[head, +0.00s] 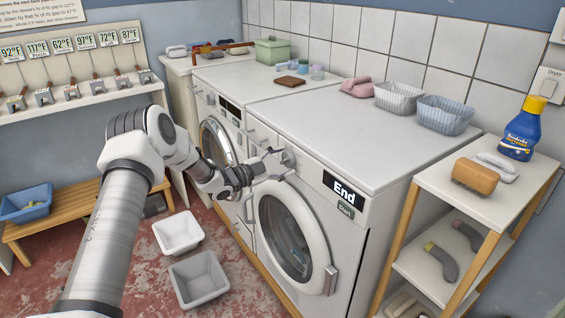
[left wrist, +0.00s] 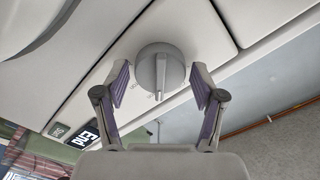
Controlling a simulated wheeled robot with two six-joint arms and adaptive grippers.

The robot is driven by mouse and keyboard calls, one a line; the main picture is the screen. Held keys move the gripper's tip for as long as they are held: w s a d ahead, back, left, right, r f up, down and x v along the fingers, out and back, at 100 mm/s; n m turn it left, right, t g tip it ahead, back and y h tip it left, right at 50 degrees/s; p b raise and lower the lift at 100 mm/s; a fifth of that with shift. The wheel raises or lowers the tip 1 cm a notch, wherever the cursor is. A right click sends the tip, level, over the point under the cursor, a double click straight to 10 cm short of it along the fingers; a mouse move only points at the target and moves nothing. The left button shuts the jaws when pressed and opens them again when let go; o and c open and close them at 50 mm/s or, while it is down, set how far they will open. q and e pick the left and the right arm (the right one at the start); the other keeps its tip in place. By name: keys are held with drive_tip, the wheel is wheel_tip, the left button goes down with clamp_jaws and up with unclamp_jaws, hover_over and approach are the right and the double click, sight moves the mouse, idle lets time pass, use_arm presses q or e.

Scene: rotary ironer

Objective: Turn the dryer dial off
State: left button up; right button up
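The dryer dial (head: 289,158) is a round grey knob on the front panel of the nearer white machine (head: 345,150). In the left wrist view the dial (left wrist: 160,68) shows a raised ridge pointing down the picture, with small marks on the panel beside it. My left gripper (head: 272,160) is at the dial. In the left wrist view its two purple-padded fingers (left wrist: 161,82) are open, one on each side of the dial, with a visible gap on both sides. The display (head: 344,190) reads "End", with a "Start" button (head: 346,211) below. My right gripper is not in view.
The dryer's round door (head: 290,238) is closed below the panel. A second white machine (head: 219,140) stands to its left. A shelf (head: 485,200) with a blue bottle (head: 523,130) and brushes stands at the right. Two tubs (head: 199,278) are on the floor.

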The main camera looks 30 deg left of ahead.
use_arm(q)
drive_tip(key=c, duration=0.6)
drive_tip(key=shift+o, duration=0.2)
drive_tip(key=shift+n, duration=0.3)
drive_tip(key=n, duration=0.3)
drive_tip(key=shift+r+n+p, duration=0.1)
drive_tip(key=shift+n+p, duration=0.2)
drive_tip(key=shift+p, duration=0.05)
drive_tip(key=shift+n+p, duration=0.3)
drive_tip(key=shift+n, duration=1.9)
drive_tip(key=shift+r, duration=0.1)
drive_tip(key=o, duration=1.2)
drive_tip(key=shift+s, duration=0.1)
